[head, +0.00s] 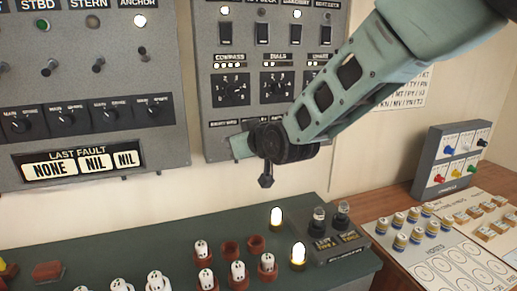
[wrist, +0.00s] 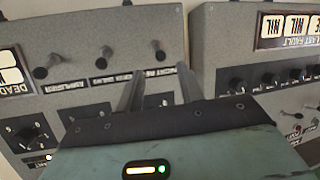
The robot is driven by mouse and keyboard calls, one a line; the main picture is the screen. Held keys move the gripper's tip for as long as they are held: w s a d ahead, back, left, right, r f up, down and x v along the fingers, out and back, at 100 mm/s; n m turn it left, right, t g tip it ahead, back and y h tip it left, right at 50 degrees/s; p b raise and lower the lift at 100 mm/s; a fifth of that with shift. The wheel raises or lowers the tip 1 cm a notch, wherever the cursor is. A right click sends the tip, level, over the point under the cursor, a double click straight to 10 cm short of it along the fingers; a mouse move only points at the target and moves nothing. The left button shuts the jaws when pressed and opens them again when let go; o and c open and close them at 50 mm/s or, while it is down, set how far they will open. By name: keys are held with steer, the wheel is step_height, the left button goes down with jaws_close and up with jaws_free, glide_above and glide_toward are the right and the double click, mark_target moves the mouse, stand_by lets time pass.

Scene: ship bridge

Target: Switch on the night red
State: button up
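In the wrist view, turned about upside down, a grey panel (wrist: 75,25) carries a row of dark toggle levers. The label that reads as night red (wrist: 160,72) is partly hidden by my fingers. The lever beside it, the night red switch (wrist: 159,54), stands just beyond my fingertips and between their lines. All the levers there lean alike; I cannot tell on from off. My gripper (wrist: 159,74) is open and empty, with a clear gap between two grey fingers. Touching is not visible. In the head view my arm hides the night red switch.
Neighbouring levers (wrist: 98,63) and (wrist: 42,71) stand close by in the row. A second panel with the last fault display (head: 78,164) is at the left. Below is a green console (head: 130,240) with lit lamps and pegs.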

steer(key=b+v, duration=0.2)
steer(key=v, duration=0.8)
steer(key=shift+b, duration=0.35)
steer(key=s+d+f+g+h, duration=0.2)
steer(key=s+d+f+g, duration=0.2)
steer(key=s, duration=0.6)
steer(key=s+d+f+g+h, duration=0.2)
steer(key=s+d+f+g, duration=0.2)
steer(key=s+f, duration=0.3)
steer(key=s+d+f+g+h, duration=0.2)
steer(key=s+d+f+g, duration=0.2)
steer(key=s, duration=0.9)
steer(key=shift+d+f+h, duration=0.3)
steer(key=shift+d+f, duration=0.25)
steer(key=shift+f, duration=0.2)
